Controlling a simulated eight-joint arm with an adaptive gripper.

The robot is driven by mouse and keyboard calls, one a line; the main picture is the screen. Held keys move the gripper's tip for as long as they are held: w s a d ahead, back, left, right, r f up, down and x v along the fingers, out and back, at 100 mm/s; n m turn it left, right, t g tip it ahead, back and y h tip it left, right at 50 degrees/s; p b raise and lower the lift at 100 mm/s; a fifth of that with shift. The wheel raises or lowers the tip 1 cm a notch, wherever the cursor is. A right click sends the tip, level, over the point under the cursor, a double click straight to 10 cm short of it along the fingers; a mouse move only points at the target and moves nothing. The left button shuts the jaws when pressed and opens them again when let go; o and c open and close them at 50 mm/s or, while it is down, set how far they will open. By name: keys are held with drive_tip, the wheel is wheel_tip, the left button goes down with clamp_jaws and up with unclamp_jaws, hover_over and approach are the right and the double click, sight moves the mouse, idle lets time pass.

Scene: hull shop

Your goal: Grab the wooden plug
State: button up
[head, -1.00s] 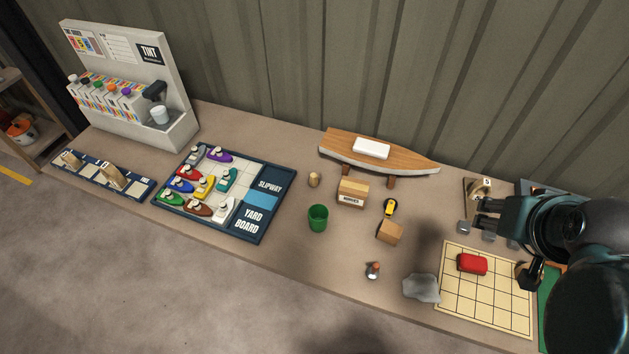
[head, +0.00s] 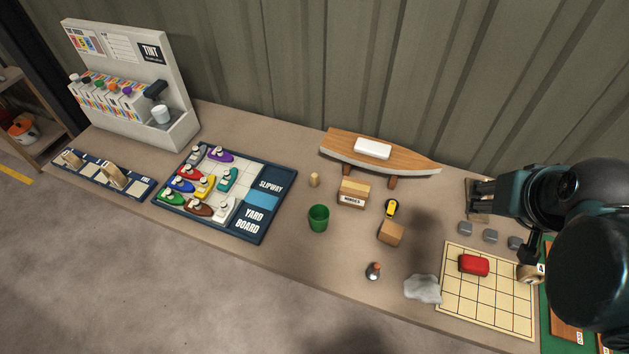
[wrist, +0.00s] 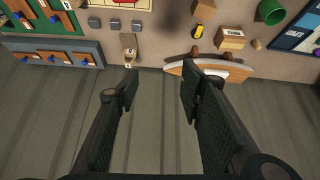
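The wooden plug (head: 314,180) is a small light-wood cylinder standing on the bench, left of the labelled wooden block and behind the green cup. It also shows as a small tan shape at the right of the wrist view (wrist: 256,44). My gripper (head: 478,196) is over the back right of the bench, far to the right of the plug. In the wrist view my gripper (wrist: 157,82) has its two fingers wide apart with nothing between them.
The model boat hull (head: 380,155) on its stand lies between my gripper and the plug. A green cup (head: 318,218), a labelled wooden block (head: 353,193), a yellow tape measure (head: 391,208) and a cardboard box (head: 390,233) stand near the plug. The yard board (head: 250,222) is to the left.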

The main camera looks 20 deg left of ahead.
drive_tip(key=w+a+f+n+g+b, duration=0.2)
drive_tip(key=w+a+n, duration=0.2)
drive_tip(key=w+a, duration=0.65)
drive_tip(key=n+g+b, duration=0.4)
drive_tip(key=n+g, duration=0.1)
drive_tip(key=n, duration=0.3)
hover_over(315, 174)
wheel_tip(315, 174, down, 28)
drive_tip(key=shift+d+r, duration=0.1)
drive_tip(key=shift+a+f, duration=0.2)
drive_tip(key=shift+f, duration=0.05)
drive_tip(key=shift+f, duration=0.1)
drive_tip(key=shift+s+f, duration=0.1)
drive_tip(key=shift+f, duration=1.1)
drive_tip(key=shift+f, duration=0.1)
